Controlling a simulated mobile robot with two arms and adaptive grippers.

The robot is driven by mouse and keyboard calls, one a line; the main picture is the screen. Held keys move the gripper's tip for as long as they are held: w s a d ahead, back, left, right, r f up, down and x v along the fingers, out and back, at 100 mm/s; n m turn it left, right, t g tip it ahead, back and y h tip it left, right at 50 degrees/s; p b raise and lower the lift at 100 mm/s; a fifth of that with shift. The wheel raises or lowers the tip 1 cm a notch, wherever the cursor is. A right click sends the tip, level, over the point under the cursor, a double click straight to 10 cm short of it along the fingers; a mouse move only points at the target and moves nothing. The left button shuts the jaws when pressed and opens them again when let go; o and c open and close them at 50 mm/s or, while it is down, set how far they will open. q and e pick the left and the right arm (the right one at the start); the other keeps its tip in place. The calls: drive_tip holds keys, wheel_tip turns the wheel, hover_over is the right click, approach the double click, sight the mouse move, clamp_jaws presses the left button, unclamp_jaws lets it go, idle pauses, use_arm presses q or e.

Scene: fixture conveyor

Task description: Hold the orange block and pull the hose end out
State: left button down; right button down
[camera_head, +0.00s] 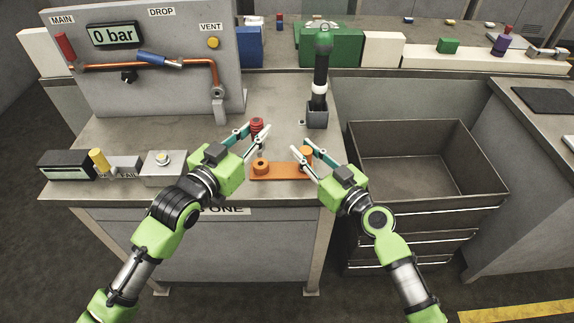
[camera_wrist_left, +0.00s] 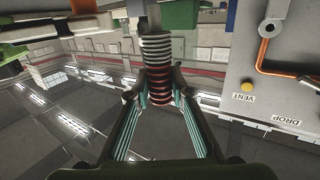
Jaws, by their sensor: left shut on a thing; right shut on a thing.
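The orange block (camera_head: 280,172) lies on the near part of the bench top, a flat bar with a round holed socket (camera_head: 261,166) at its left end and an upright orange post (camera_head: 306,152) at its right end. My right gripper (camera_head: 304,147) is shut on that post. My left gripper (camera_head: 257,132) is shut on the red ribbed hose end (camera_head: 257,124), which appears apart from the socket. In the left wrist view the hose end (camera_wrist_left: 168,87) stands between the fingers, red below and pale grey above. My left gripper also shows there (camera_wrist_left: 153,88).
The grey panel (camera_head: 165,90) with a 0 bar display (camera_head: 114,35) stands at the back left. A black upright tool in a holder (camera_head: 317,115) stands behind my right gripper. Small boxes (camera_head: 165,166) line the front left. An open grey bin (camera_head: 400,135) is at right.

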use_arm(q)
drive_tip(key=shift+r, duration=1.15)
use_arm(e)
drive_tip(key=shift+f, duration=0.2)
drive_tip(key=c, duration=1.7)
unclamp_jaws()
drive_tip(key=shift+r, duration=0.15)
drive_tip(key=v, duration=1.2)
